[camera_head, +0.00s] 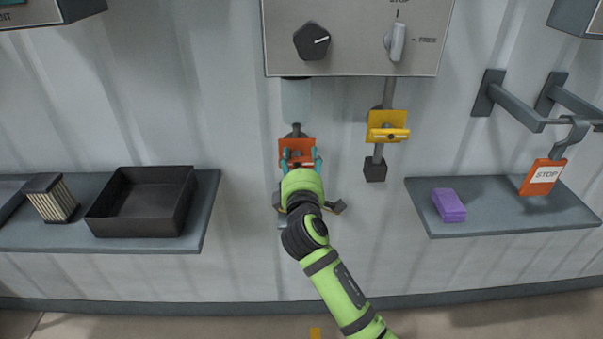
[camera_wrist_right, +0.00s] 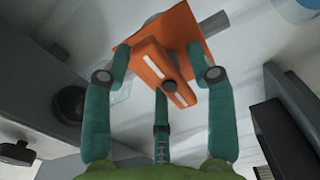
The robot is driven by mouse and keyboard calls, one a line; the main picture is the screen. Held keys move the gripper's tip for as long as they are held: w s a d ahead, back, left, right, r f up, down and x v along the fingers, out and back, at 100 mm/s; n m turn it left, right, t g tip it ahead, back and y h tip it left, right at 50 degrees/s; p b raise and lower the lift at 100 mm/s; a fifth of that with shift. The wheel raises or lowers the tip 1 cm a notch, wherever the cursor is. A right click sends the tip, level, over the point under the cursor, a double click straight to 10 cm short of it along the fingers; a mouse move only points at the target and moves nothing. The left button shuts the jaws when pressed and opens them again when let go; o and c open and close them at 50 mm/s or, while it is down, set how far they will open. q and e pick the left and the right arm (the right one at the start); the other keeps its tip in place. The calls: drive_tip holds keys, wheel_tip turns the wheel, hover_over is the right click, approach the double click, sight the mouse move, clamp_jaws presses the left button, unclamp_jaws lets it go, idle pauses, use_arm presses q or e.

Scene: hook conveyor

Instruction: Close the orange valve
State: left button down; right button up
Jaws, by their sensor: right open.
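The orange valve (camera_head: 297,147) is on the wall below the control box, on the left of the two pipes; my right gripper hides its lower part. My right gripper (camera_head: 301,161) is open in front of it, with fingers at its left and right sides. In the right wrist view, the valve's orange handle with white stripes (camera_wrist_right: 152,62) lies between the spread fingers of the gripper (camera_wrist_right: 159,72), with a square orange plate behind it. I cannot tell whether any finger touches it. My left gripper is not in view.
A yellow valve (camera_head: 387,121) is on the pipe to the right. The control box (camera_head: 360,60) with two knobs is above. A left shelf holds a black tray (camera_head: 140,205); a right shelf (camera_head: 500,215) holds a purple block (camera_head: 449,205). An orange STOP tag (camera_head: 543,177) hangs at right.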

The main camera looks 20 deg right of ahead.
drive_tip(key=v, duration=1.1)
drive_tip(key=shift+s, duration=0.2)
wheel_tip(320, 180, down, 22)
drive_tip(key=a+g+y, duration=0.2)
drive_tip(key=g+y, duration=0.1)
drive_tip(key=g, duration=0.1)
drive_tip(key=s+f+m+g+y, duration=0.15)
drive_tip(key=s+f, duration=0.25)
drive_tip(key=f, duration=0.5)
drive_tip(key=s+f+m+g, duration=0.1)
drive_tip(key=s+f+g, duration=0.25)
drive_tip(key=f, duration=0.45)
drive_tip(key=s+d+f+m+g, duration=0.2)
drive_tip(key=s+f, duration=0.6)
drive_tip(key=s, duration=0.1)
drive_tip(key=s+d+f+m+g, duration=0.2)
drive_tip(key=s+f+m, duration=0.1)
drive_tip(key=s+f, duration=0.65)
drive_tip(key=s+d+f+m+g, duration=0.1)
drive_tip(key=s+d+f+m, duration=0.1)
drive_tip(key=s, duration=0.7)
drive_tip(key=s+d+f+m+g, duration=0.2)
drive_tip(key=s+f, duration=0.1)
drive_tip(key=s, duration=0.7)
drive_tip(key=shift+m, duration=0.35)
drive_tip(key=shift+w+y, duration=0.1)
drive_tip(key=shift+y, duration=0.15)
